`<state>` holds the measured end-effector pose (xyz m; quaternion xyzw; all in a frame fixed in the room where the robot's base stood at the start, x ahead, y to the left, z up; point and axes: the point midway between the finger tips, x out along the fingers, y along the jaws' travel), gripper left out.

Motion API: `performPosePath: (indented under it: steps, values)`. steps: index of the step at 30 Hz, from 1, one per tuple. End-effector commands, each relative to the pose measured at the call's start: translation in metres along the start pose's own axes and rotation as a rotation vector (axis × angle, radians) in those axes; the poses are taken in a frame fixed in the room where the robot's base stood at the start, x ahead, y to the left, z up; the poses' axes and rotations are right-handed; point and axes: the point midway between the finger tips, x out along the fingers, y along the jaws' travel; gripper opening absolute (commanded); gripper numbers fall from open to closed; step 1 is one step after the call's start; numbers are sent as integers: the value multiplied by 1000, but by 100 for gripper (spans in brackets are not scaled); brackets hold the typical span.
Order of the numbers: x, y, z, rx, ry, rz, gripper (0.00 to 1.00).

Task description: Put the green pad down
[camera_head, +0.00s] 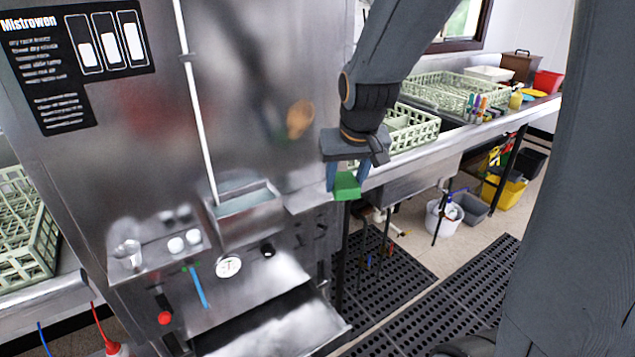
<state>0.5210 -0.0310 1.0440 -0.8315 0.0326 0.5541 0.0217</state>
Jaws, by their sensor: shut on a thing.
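The green pad (347,186) is a small bright green block. My gripper (347,178) points down and is shut on it, with a blue-grey finger on either side. The pad is in front of the right edge of the steel dishwasher, near the counter's front edge. I cannot tell whether the pad touches any surface below it. The big dark arm link above hides part of the counter and the wall behind.
The steel dishwasher (260,100) fills the left, with a small open tray (245,212) on its front. Green racks (410,130) stand on the counter to the right. Black floor mats (385,270), a white bucket (443,218) and a yellow bin (503,192) are below.

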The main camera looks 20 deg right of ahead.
Motion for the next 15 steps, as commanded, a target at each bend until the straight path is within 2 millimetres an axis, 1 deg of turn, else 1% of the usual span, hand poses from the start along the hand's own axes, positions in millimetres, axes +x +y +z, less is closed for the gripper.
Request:
performPosePath:
  steps: [1,3,12,13,14,15]
  values:
    - [4,-6,-11,-4,-2,-1,20]
    - [9,-12,-24,-3,-2,-1,20]
    - [32,-36,-79,-2,-1,0,20]
    - [34,-39,-84,-3,0,0,20]
    - [38,-40,-85,-3,-3,0,20]
    - [45,-38,-79,-1,-6,1,20]
